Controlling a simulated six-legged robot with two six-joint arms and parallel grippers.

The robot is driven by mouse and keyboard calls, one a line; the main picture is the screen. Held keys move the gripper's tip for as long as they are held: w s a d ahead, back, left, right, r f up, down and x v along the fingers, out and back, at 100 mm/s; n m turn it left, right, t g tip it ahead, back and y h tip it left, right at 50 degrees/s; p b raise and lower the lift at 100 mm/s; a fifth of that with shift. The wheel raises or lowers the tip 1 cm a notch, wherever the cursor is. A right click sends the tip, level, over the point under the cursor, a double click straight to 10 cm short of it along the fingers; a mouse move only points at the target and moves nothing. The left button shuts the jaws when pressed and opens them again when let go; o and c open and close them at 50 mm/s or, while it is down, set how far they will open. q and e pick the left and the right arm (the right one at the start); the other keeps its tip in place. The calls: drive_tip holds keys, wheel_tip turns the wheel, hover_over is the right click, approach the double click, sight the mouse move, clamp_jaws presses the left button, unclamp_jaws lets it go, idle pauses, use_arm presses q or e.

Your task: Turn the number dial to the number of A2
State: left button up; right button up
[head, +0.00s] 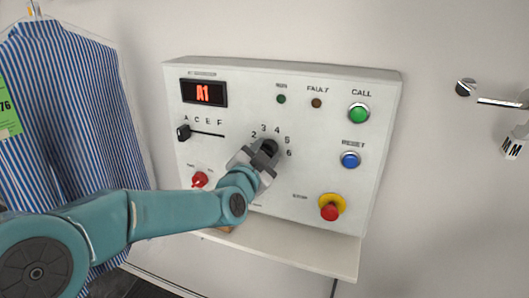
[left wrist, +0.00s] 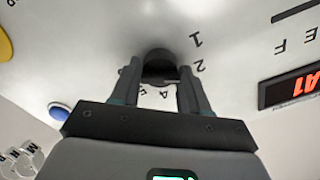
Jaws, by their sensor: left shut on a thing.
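The white control panel (head: 225,128) hangs on the wall, its display (head: 203,93) reading A1 in red. The black number dial (head: 269,147) sits among the printed numbers, of which 2 to 6 show in the head view. My left gripper (head: 262,158) is shut on the dial. In the left wrist view the fingers (left wrist: 160,84) are on either side of the dial (left wrist: 159,62), and the numbers 1 and 2 are beside it. The dial's pointer is too hidden to read. The letter slider (head: 183,132) is at the left end of its slot, by A. My right gripper is not in view.
Around the dial are a red knob (head: 199,179), a green CALL button (head: 358,113), a blue RESET button (head: 350,160) and a red stop button on yellow (head: 331,208). A shelf (head: 300,250) juts out below. A striped shirt (head: 70,120) hangs at left.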

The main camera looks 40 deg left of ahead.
use_arm(q)
drive_tip(key=shift+m, duration=0.3)
drive_tip(key=o, duration=1)
drive_tip(key=shift+s, duration=0.1)
drive_tip(key=b+v, duration=0.1)
drive_tip(key=v, duration=1.5)
drive_tip(key=shift+d, duration=0.2)
